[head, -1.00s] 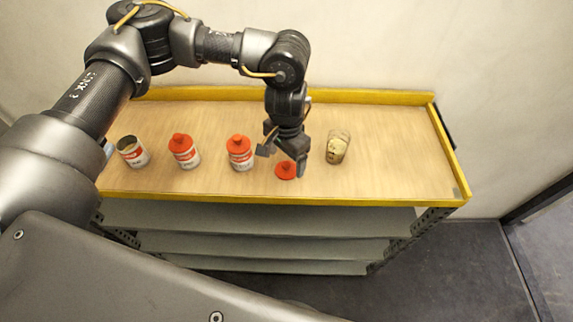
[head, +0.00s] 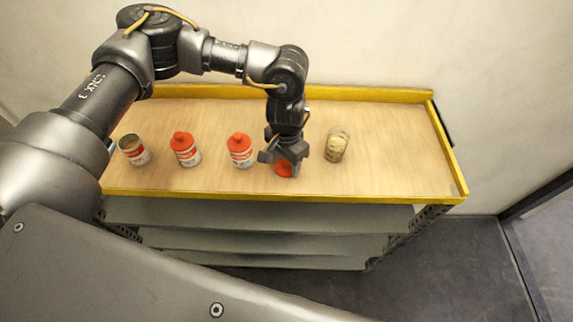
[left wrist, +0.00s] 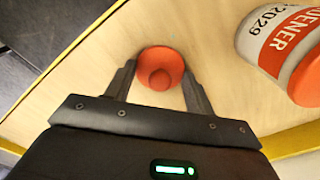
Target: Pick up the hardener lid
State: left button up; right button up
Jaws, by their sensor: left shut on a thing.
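The hardener lid (head: 283,171), a round red lid with a raised knob, lies on the wooden top of the yellow-edged cart (head: 390,160). My left gripper (head: 285,158) is down over it and partly hides it in the head view. In the left wrist view the lid (left wrist: 161,68) sits between the two fingertips of my left gripper (left wrist: 159,80), which is shut on its knob or sides; I cannot tell which. My right gripper is not in view.
A red-lidded can (head: 240,152) stands just left of the gripper; its label, partly readable as hardener, shows in the left wrist view (left wrist: 282,42). Another red-lidded can (head: 186,152) and an open can (head: 135,151) stand farther left. A small cup (head: 337,147) stands close on the right.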

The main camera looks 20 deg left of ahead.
aim_at(288, 163)
pick_arm(q)
jog(key=shift+r+b, duration=0.35)
jog(key=shift+b, duration=0.1)
jog(key=r, duration=0.1)
jog(key=r+b, duration=0.1)
jog(key=r, duration=0.1)
jog(key=shift+s+d+b, duration=0.25)
jog(key=shift+d+b, duration=0.05)
jog(key=shift+b, duration=0.1)
jog(key=s+d+r+b, duration=0.7)
jog(key=s+r+b, duration=0.2)
jog(key=b, duration=0.8)
jog(key=shift+s+d+b, duration=0.35)
jog(key=shift+s+d, duration=0.05)
jog(key=shift+s, duration=0.45)
jog(key=shift+r, duration=0.15)
